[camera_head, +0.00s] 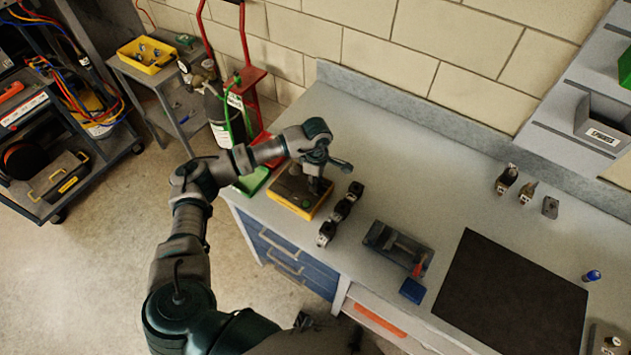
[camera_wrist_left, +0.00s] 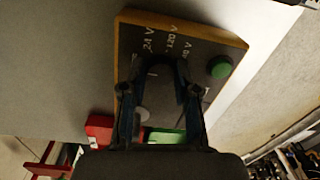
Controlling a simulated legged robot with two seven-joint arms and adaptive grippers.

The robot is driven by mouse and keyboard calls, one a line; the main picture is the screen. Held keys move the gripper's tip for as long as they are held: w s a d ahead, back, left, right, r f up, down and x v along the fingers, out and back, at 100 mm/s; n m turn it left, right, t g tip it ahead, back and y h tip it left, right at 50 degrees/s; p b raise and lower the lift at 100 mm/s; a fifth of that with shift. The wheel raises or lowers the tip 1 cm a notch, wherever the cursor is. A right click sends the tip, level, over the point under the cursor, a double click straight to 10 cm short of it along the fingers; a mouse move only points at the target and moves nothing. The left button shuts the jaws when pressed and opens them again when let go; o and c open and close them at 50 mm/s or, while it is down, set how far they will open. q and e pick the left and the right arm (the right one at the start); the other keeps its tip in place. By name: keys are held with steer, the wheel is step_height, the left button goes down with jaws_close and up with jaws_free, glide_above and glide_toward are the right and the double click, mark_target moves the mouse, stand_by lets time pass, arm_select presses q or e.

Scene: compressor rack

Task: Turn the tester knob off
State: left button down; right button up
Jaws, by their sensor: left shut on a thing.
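The tester (camera_head: 285,197) is a yellow-edged box with a dark top at the left end of the workbench. In the left wrist view, the tester's dark face (camera_wrist_left: 205,48) has voltage marks, including 24 V and 120 V, and a round green button (camera_wrist_left: 220,67). My left gripper (camera_head: 316,184) reaches down onto the tester from above. In the wrist view its two fingers (camera_wrist_left: 160,78) are closed around the tester knob (camera_wrist_left: 158,73), which is mostly hidden between them. I cannot tell which mark the knob points to. My right gripper does not show.
Black fittings (camera_head: 341,213) stand just right of the tester. A dark vise-like tool (camera_head: 398,247) and a black mat (camera_head: 510,300) lie further right. A gas bottle on a red cart (camera_head: 262,75) stands behind the bench's left end. The bench behind the fittings is clear.

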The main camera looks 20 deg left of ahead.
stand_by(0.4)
arm_select(q)
steer(key=c, duration=0.9)
jaws_free()
steer(key=shift+w, duration=0.15)
steer(key=shift+o, duration=0.2)
step_height(320, 180, up, 12)
steer(key=shift+w, duration=0.25)
steer(key=shift+f, duration=0.15)
